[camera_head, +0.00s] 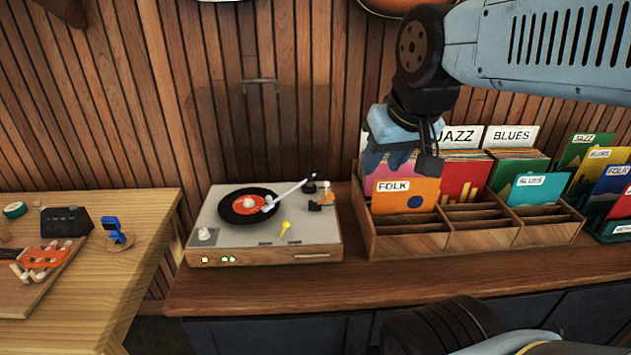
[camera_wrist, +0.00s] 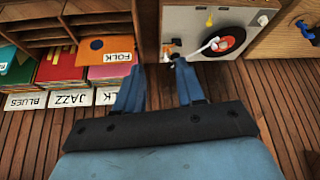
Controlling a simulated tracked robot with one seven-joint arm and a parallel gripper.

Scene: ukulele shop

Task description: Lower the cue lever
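A turntable (camera_head: 264,224) with a wood base and grey top sits on the counter. A black record with an orange label (camera_head: 248,205) lies on its platter, and the white tonearm (camera_head: 288,194) reaches over it; whether the needle touches is too small to tell. A small orange lever (camera_head: 326,198) stands near the tonearm's base and a yellow one (camera_head: 285,227) nearer the front; no label shows which is the cue lever. My gripper (camera_head: 407,160) is above the record bin, right of the turntable. In the wrist view my gripper (camera_wrist: 160,66) is open and empty.
A wooden bin (camera_head: 410,240) of records with FOLK, JAZZ and BLUES cards stands right of the turntable. A pale wood table (camera_head: 120,285) at left holds a ukulele headstock (camera_head: 44,260) and small items. A slatted wall closes the back.

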